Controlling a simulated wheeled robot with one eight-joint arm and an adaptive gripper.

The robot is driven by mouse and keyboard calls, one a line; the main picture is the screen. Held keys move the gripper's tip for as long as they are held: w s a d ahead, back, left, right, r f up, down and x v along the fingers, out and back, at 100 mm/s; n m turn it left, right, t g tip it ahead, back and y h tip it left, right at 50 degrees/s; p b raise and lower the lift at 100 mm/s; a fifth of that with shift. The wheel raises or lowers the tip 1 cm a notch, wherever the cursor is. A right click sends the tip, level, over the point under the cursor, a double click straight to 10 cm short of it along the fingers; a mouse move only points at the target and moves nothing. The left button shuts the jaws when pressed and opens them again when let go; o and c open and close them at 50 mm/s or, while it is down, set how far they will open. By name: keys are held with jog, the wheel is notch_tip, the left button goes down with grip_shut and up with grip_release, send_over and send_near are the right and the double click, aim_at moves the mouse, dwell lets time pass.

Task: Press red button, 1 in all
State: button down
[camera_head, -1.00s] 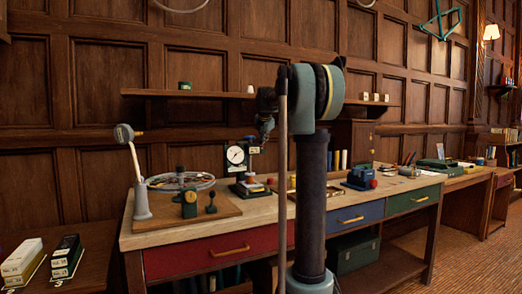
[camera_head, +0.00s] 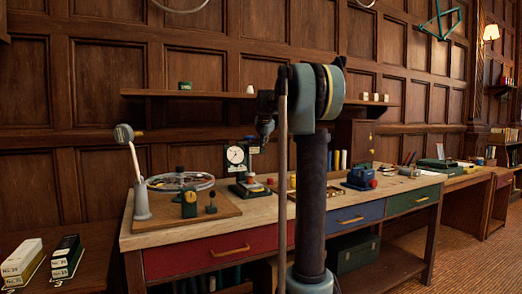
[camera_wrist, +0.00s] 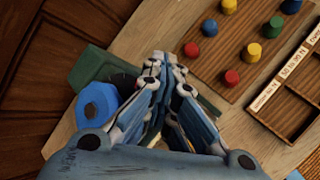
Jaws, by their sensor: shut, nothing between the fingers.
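A wooden board (camera_wrist: 245,85) in the wrist view carries several coloured round pegs or buttons. Two are red: one red button (camera_wrist: 191,49) at the left and another red button (camera_wrist: 231,77) lower right. My gripper (camera_wrist: 166,60) is shut and empty, with its tips just left of the nearer red button; I cannot tell its height above the board. In the head view, the end of my arm hangs above the bench near the dial gauge (camera_head: 236,155), and my arm hides part of the button board.
A wooden tray (camera_wrist: 285,110) with compartments lies right of the buttons. A blue knob (camera_wrist: 97,104) on a green base is left of my gripper. On the bench (camera_head: 190,236) stand a gauge stand, a spoked wheel (camera_head: 180,181) and a blue device (camera_head: 360,178).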

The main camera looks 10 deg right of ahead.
jog(key=shift+a, duration=0.1)
dwell(0.3)
jog(key=shift+r, duration=0.85)
jog(key=shift+r, duration=2.5)
